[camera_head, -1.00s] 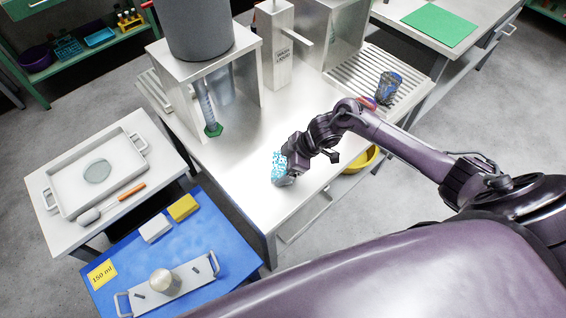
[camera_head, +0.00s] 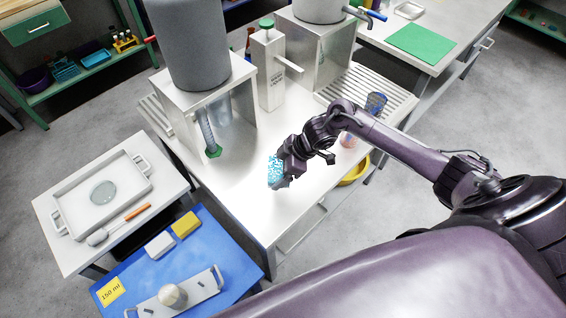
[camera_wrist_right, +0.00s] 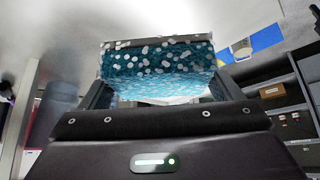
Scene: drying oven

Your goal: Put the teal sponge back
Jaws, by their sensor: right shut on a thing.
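The teal sponge (camera_head: 275,171), speckled with white, is held in my right gripper (camera_head: 281,173) over the white worktop. The gripper points left and downward and is shut on the sponge. In the right wrist view the sponge (camera_wrist_right: 158,62) sits between the two fingers, its speckled face filling the gap. Whether the sponge touches the worktop cannot be told. My left gripper is not in view.
The worktop (camera_head: 236,196) is clear left of the sponge. A stand with a grey tank (camera_head: 188,45) and a tall dispenser (camera_head: 268,70) stand behind. A drain rack (camera_head: 378,88) holds a blue cup (camera_head: 376,103). A yellow basin (camera_head: 355,172) is at the right.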

